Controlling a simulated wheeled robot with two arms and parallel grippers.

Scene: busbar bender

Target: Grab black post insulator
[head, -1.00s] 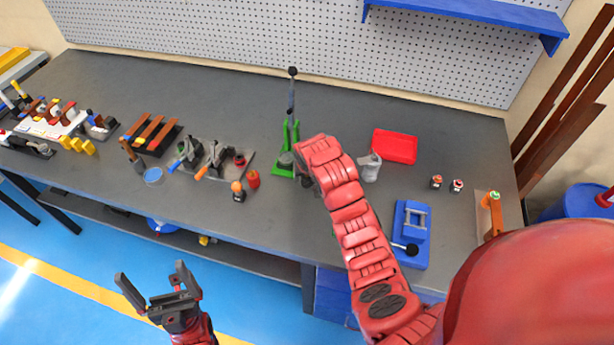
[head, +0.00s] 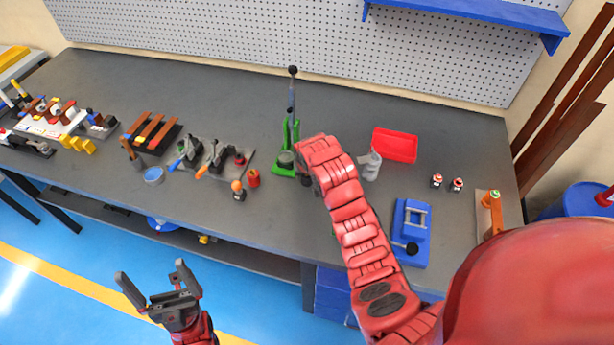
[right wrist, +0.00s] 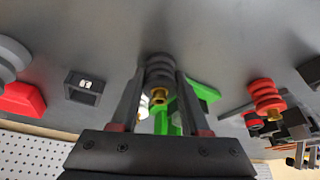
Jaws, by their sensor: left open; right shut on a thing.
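The black post insulator (right wrist: 160,73) is a dark ribbed cylinder with a brass end, in the middle of the right wrist view. My right gripper (right wrist: 160,84) is shut on it, one finger on each side. In the head view my red right arm hides most of this gripper and the insulator, beside the green press. My left gripper (head: 152,284) is open and empty, in front of the bench over the floor.
The green hand press (head: 287,162) stands close behind my right gripper. A red ribbed insulator (head: 253,178) is to its left, also in the right wrist view (right wrist: 266,97). A red tray (head: 395,145) and blue device (head: 411,232) are to the right.

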